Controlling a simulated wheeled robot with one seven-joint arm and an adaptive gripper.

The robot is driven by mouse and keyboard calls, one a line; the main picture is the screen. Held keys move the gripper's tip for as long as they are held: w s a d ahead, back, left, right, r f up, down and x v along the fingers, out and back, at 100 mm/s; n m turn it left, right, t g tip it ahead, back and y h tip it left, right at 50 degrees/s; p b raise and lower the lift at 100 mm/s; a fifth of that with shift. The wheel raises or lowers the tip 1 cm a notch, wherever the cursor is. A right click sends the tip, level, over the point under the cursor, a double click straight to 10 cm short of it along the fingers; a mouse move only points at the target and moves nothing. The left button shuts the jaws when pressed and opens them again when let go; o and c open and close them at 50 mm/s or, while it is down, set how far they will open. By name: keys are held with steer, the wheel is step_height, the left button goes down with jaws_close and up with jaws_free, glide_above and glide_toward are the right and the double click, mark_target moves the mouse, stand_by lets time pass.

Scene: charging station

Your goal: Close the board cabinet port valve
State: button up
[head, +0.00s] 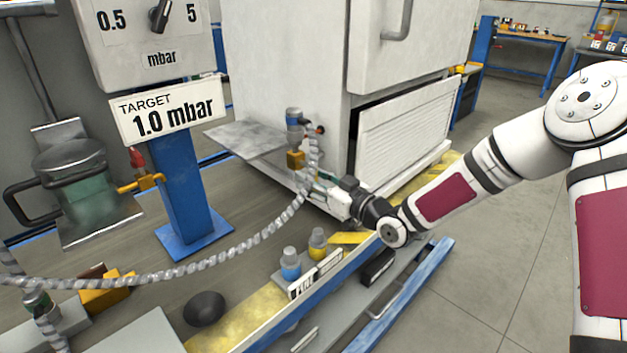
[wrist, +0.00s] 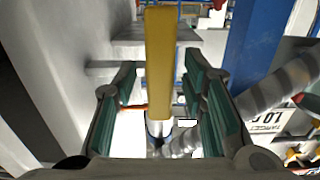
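The board cabinet (head: 285,75) is the large white box, and its port fitting (head: 295,160) shows as a brass block below a grey-blue cylinder (head: 294,117) with a small red part beside it. A long yellow bar (wrist: 159,60) stands upright in the wrist view, probably part of the port valve; I cannot tell whether it is the handle. My gripper (head: 316,180) is at the fitting, and the wrist view shows its green-padded fingers (wrist: 160,85) spread on both sides of the bar, with visible gaps. The fingers partly hide the fitting in the head view.
A grey corrugated hose (head: 235,247) runs from the fitting to the lower left. A blue post (head: 180,185) carries a target sign (head: 167,112). A grey shelf (head: 246,137) juts from the cabinet.

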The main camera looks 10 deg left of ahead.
steer(key=shift+c, duration=0.3)
jaws_close()
steer(key=shift+m, duration=0.4)
steer(key=m+p, duration=0.2)
steer(key=m, duration=0.3)
steer(key=s+a+r+m+p, duration=0.1)
steer(key=m+p, duration=0.1)
steer(key=m, duration=0.4)
steer(key=s+r+m+p, duration=0.1)
steer(key=m+p, duration=0.1)
steer(key=m, duration=0.4)
steer(key=shift+a+r, duration=0.25)
steer(key=shift+a, duration=0.05)
